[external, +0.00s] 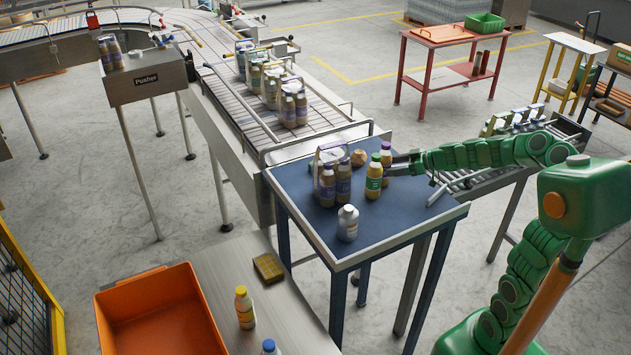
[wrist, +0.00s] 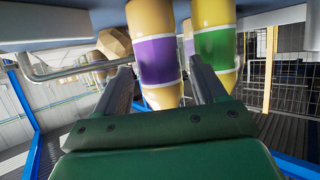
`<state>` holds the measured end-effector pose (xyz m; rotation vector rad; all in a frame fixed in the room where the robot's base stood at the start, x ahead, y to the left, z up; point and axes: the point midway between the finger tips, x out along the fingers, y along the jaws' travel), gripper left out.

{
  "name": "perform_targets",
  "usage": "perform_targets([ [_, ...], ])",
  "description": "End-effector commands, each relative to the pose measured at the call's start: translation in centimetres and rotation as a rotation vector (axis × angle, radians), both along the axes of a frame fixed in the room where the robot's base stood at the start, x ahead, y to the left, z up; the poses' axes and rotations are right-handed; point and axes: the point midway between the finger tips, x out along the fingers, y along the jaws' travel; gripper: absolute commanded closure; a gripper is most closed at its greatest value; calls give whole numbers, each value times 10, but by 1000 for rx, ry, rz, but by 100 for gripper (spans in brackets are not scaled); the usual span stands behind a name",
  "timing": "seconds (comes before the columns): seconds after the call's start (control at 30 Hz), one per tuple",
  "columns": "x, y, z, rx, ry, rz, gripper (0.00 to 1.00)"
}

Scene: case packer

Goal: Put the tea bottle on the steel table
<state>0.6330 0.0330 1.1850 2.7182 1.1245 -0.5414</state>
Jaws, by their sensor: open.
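On the blue-topped table (external: 400,213) stands a green-labelled bottle with a green cap (external: 374,178), which also shows in the wrist view (wrist: 214,45). Close behind it stands a purple-capped bottle (external: 386,154). I cannot tell by its label which bottle is tea. My gripper (external: 390,165) is open at these two bottles, coming from the right. In the wrist view, a purple-labelled bottle (wrist: 157,60) stands between or just beyond my fingertips (wrist: 160,70), and the green-labelled one is by the right finger. The steel table (external: 232,262) is at the lower left.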

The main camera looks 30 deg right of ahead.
Motion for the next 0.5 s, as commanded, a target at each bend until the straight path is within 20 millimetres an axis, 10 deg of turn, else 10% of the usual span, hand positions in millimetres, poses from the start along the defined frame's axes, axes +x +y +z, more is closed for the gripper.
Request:
perform_targets([
  [0.5, 32, 29, -13, 2, 0, 1, 29],
])
